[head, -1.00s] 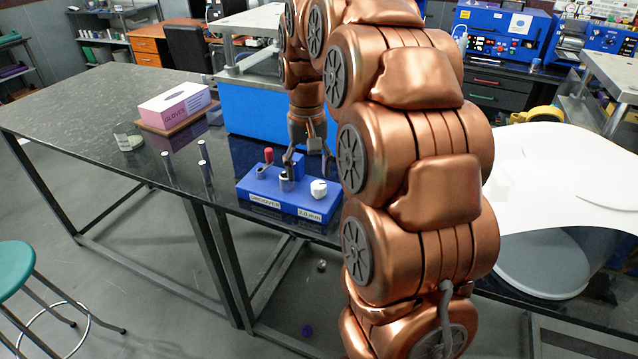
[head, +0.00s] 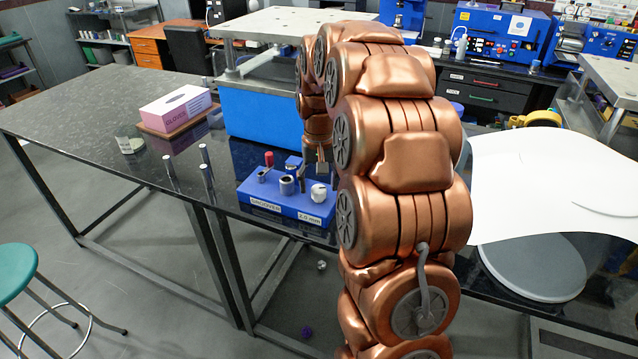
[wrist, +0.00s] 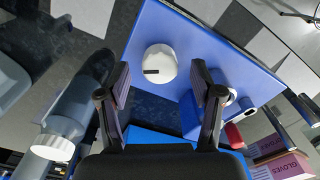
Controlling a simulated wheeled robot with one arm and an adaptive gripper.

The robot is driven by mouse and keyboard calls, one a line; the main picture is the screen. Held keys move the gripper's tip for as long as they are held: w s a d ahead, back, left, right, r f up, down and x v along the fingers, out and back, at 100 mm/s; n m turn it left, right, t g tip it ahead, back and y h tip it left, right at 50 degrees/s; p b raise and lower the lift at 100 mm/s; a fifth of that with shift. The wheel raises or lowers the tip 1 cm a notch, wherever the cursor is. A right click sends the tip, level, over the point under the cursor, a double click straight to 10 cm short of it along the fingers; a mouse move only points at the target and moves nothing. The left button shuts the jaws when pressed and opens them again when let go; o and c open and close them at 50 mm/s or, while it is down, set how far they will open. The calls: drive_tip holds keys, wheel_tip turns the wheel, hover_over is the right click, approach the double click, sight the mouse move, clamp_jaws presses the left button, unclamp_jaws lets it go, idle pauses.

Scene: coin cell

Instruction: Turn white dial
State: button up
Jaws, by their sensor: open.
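The white dial (head: 319,192) sits at the right end of the top of a blue block (head: 290,211) on the dark table. In the wrist view the white dial (wrist: 160,64) is round, with a short dark mark on its face. My gripper (wrist: 158,85) is open, and the dial shows between and just beyond its two fingertips, with gaps on both sides. In the head view my gripper (head: 312,170) is just behind the dial, partly hidden by my arm. I cannot tell whether a finger touches the dial.
Metal posts (head: 205,162) and a gloves box (head: 175,108) are further left.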

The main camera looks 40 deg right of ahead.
drive_tip(key=shift+f, duration=0.6)
drive_tip(key=c, duration=1.1)
drive_tip(key=shift+c, duration=0.2)
